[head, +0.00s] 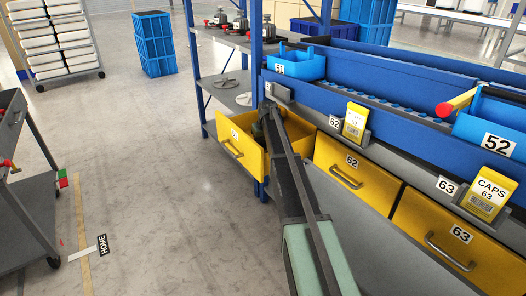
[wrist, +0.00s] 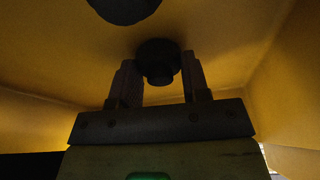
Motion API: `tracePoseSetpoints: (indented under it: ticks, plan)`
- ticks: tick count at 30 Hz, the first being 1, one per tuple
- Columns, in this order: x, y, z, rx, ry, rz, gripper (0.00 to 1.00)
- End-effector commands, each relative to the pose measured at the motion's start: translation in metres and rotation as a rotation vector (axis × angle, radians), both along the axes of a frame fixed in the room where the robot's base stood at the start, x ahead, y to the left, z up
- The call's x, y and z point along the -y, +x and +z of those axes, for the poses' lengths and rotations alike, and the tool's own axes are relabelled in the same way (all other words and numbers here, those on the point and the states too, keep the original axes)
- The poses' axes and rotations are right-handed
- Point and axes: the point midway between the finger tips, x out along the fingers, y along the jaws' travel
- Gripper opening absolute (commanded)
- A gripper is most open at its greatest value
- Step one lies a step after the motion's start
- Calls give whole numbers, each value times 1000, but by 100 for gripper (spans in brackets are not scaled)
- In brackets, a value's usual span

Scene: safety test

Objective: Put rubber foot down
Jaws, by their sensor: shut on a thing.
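A dark round rubber foot (wrist: 158,72) shows between the fingertips of my gripper (wrist: 160,80) in the wrist view. My gripper is shut on it, inside a yellow drawer that surrounds it with its walls. The drawer is the open one labelled 61 (head: 237,148) in the head view; my arm reaches down into it. A second dark round thing (wrist: 124,8) shows at the top of the wrist view, cut off by the edge. My fingertips are hidden in the head view. Whether the held foot touches the drawer floor I cannot tell.
Shut yellow drawers 62 (head: 350,175) and 63 (head: 450,235) lie to the right, under a grey ledge. Blue bin 51 (head: 296,63) and bin 52 (head: 492,135) stand above. A grey cart (head: 22,190) is at the left. The floor between is open.

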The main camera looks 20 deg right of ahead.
Motion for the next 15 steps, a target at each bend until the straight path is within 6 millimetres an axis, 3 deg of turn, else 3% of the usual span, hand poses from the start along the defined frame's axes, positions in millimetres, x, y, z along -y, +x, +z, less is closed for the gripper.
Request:
tracePoseSetpoints:
  ticks: [10, 11, 15]
  plan:
    - [0, 0, -7, 0, 0, 0, 16]
    - [0, 0, -5, 0, 0, 0, 46]
    - [0, 0, -5, 0, 0, 0, 67]
